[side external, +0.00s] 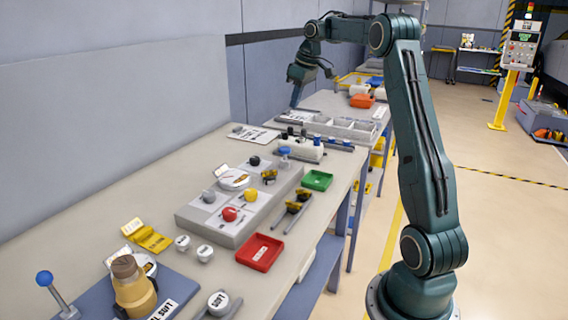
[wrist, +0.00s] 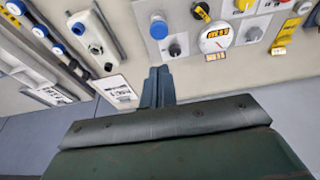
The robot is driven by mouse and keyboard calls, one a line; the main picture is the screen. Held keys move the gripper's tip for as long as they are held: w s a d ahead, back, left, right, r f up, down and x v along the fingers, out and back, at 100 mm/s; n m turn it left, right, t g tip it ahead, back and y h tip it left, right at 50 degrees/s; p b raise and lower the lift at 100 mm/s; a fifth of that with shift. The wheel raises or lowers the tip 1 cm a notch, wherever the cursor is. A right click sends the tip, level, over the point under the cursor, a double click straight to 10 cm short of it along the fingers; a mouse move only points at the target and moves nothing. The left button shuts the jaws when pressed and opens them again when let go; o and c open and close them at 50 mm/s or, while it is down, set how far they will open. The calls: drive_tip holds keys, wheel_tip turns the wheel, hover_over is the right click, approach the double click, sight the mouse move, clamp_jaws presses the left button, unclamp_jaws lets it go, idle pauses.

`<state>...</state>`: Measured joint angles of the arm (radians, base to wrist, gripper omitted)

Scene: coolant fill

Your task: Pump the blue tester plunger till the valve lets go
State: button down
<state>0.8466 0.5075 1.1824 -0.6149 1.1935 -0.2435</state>
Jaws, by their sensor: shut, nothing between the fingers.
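A blue round-topped plunger (side external: 285,151) stands at the back corner of a grey tester block (side external: 190,212). In the wrist view the blue top (wrist: 158,27) is seen from above, beyond my fingertips. A white dial gauge (side external: 234,180) is on the block; it also shows in the wrist view (wrist: 215,38). My gripper (side external: 294,104) is shut and empty, raised above the far part of the bench and apart from the plunger. In the wrist view its fingers (wrist: 157,84) are together. I cannot make out the valve for certain.
Red (side external: 231,215) and yellow (side external: 250,194) knobs stand on the block. A green tray (side external: 317,180) and a red tray (side external: 260,252) lie beside it. A blue-ball lever (side external: 44,278) and a tan bottle (side external: 132,290) are at the near end. Grey bins (side external: 345,128) stand farther back.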

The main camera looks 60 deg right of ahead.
drive_tip(key=shift+f, duration=0.15)
approach(287, 148)
drive_tip(key=w+f, duration=0.2)
drive_tip(key=f, duration=0.1)
drive_tip(key=w+f, duration=0.1)
drive_tip(key=shift+f, duration=1.1)
drive_tip(key=shift+s+f, duration=0.1)
drive_tip(key=shift+f, duration=1.4)
drive_tip(key=shift+a, duration=0.1)
drive_tip(key=shift+r, duration=0.4)
drive_tip(key=w+v, duration=0.1)
drive_tip(key=v, duration=1.2)
drive_tip(key=shift+r, duration=0.45)
